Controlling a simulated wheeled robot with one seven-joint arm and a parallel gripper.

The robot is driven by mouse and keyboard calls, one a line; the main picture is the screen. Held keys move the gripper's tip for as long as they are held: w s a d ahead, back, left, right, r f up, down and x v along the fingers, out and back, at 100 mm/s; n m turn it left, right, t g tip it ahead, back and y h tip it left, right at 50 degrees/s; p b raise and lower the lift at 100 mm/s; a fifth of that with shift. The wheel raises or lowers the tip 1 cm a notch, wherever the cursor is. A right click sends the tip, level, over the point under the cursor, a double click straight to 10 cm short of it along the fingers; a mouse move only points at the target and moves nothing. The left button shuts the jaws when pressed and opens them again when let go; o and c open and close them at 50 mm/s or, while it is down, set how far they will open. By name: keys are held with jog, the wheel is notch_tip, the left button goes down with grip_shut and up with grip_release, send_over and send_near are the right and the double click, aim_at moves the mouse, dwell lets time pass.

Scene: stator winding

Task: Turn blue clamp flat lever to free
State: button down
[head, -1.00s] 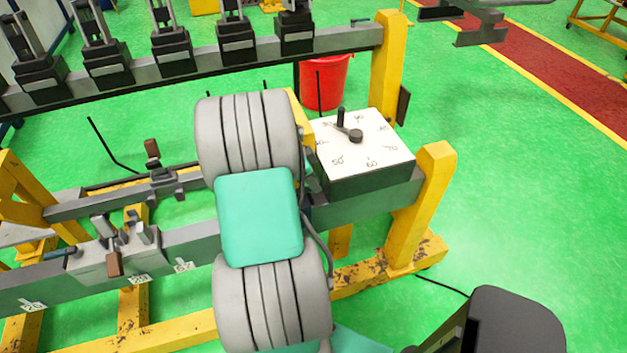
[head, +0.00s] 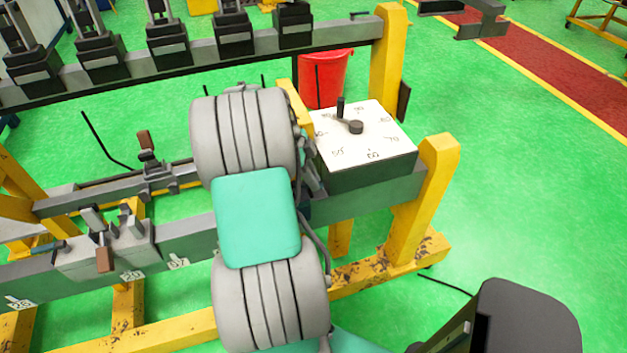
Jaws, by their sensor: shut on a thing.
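On the near grey rail at the left is a clamp block (head: 120,242) with upright grey jaws and a brown handle (head: 104,260) hanging in front. A second clamp (head: 155,180) with a brown handle sits on the rail behind. My arm, with grey ribbed joints and a teal link, fills the middle and hides part of the rails. My gripper cannot be made out; my arm may hide it.
A box with a white dial top (head: 345,125) and black crank stands right of my arm on the yellow-ended frame (head: 425,190). A red bucket (head: 325,85) is behind it. A row of black fixtures (head: 168,45) lines the back rail. Green floor (head: 530,200) is open at right.

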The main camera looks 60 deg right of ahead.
jog(key=m+b, duration=0.1)
jog(key=m, duration=0.1)
jog(key=a+m+y+b, duration=0.2)
jog(key=m, duration=0.1)
jog(key=shift+s+f+m, duration=0.1)
jog(key=shift+m, duration=0.2)
jog(key=m, duration=0.1)
jog(key=a+m+y+b, duration=0.1)
jog(key=m, duration=0.1)
jog(key=shift+w+a, duration=0.2)
jog(key=shift+w+a+r+m+t+y+b, duration=0.15)
jog(key=shift+a+m+t+y+b, duration=0.15)
jog(key=shift+m, duration=0.5)
jog(key=shift+w+a+r+m+t+y+b, duration=0.15)
jog(key=shift+m+y, duration=0.25)
jog(key=shift+m, duration=0.4)
jog(key=shift+f, duration=0.1)
jog(key=c, duration=1.4)
grip_release()
jog(key=shift+a, duration=0.1)
jog(key=shift+o, duration=0.2)
notch_tip(320, 180, up, 7)
jog(key=p, duration=0.8)
send_over(306, 187)
jog(key=w+a, duration=0.1)
jog(key=w, duration=0.1)
jog(key=shift+s, duration=0.15)
